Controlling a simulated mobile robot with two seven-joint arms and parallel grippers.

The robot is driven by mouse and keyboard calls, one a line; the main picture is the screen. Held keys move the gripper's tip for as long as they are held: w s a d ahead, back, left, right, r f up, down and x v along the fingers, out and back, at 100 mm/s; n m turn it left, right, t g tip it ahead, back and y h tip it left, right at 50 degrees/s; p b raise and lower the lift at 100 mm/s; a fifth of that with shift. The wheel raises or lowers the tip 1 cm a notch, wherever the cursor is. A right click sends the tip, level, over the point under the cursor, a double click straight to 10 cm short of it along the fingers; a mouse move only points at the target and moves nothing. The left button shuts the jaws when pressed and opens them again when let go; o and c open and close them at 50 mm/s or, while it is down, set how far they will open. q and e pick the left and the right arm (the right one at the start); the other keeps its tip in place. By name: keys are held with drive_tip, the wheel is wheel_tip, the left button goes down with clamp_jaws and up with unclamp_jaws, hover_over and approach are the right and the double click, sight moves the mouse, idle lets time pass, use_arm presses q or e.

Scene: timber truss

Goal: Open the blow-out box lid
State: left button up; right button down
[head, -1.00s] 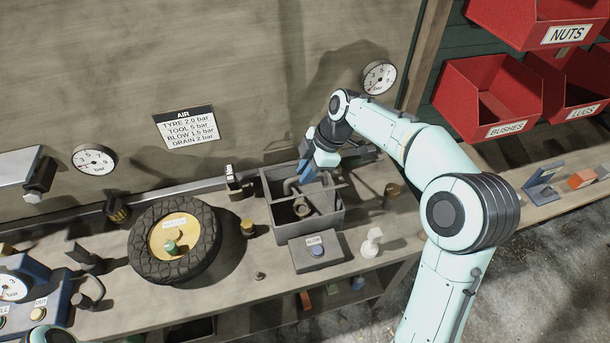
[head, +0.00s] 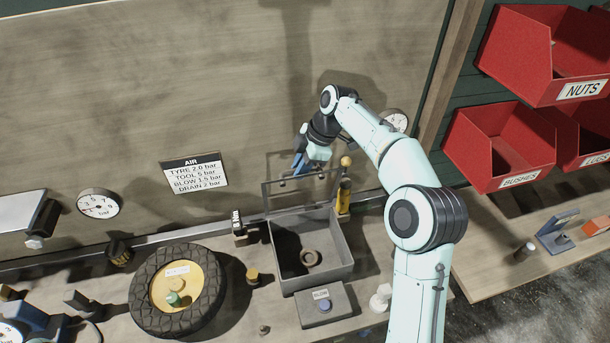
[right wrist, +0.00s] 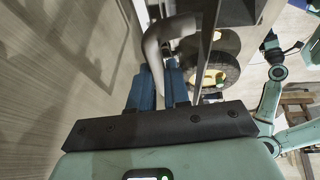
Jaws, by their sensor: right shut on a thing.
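The blow-out box (head: 335,262) is a grey open-topped box on the bench, with a small ring-shaped part (head: 310,258) on its floor. Its lid (head: 266,197), a thin dark frame with a see-through middle, stands raised nearly upright along the box's back edge. My right gripper (head: 300,168) is at the lid's upper edge, shut on the lid handle. In the right wrist view the curved grey handle (right wrist: 160,42) lies at the blue fingers (right wrist: 160,85). My left arm shows at the right of that view; its dark gripper end (right wrist: 272,44) is too small to read.
A tyre (head: 178,325) with a yellow hub lies to the left. A yellow cylinder (head: 344,195) stands behind the box's right corner. Red bins (head: 500,150) hang at the right.

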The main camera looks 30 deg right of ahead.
use_arm(q)
drive_tip(key=shift+f, duration=0.1)
use_arm(e)
drive_tip(key=shift+w+d+f, duration=0.25)
drive_tip(key=shift+w+d, duration=0.05)
drive_tip(key=shift+w, duration=0.3)
use_arm(q)
drive_tip(key=shift+w, duration=0.1)
use_arm(e)
drive_tip(key=c, duration=1.2)
unclamp_jaws()
drive_tip(key=shift+o, duration=0.2)
drive_tip(key=shift+r, duration=0.1)
use_arm(q)
drive_tip(key=shift+w+r+p, duration=0.5)
drive_tip(key=shift+w+r, duration=0.25)
drive_tip(key=shift+w, duration=0.25)
use_arm(e)
drive_tip(key=v, duration=1.3)
